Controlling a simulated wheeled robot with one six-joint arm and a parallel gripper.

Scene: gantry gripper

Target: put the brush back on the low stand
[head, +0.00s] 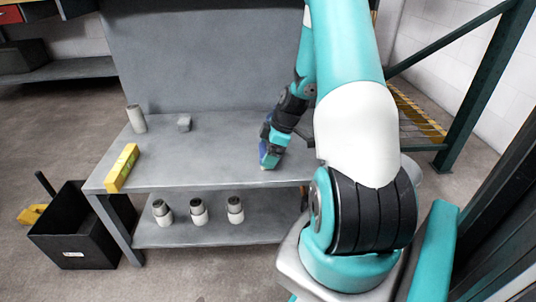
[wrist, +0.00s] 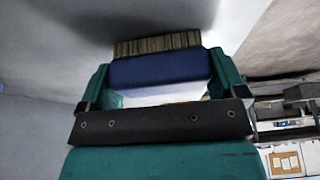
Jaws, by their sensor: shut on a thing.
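My gripper (head: 272,146) is over the right part of the grey workbench top (head: 215,165), pointing down. It is shut on the brush (wrist: 160,68). In the wrist view the brush shows a dark blue body with tan bristles, between the two teal fingers. In the head view only a small blue part of the brush (head: 264,147) shows beside the fingers, low over the bench top; I cannot tell whether it touches.
A pale cylinder (head: 137,119) stands at the bench's back left, and a yellow level (head: 122,168) lies along its left edge. Several-part clutter is below: three capped jars on the lower shelf (head: 210,237). A black bin (head: 75,232) stands on the floor. The bench's middle is clear.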

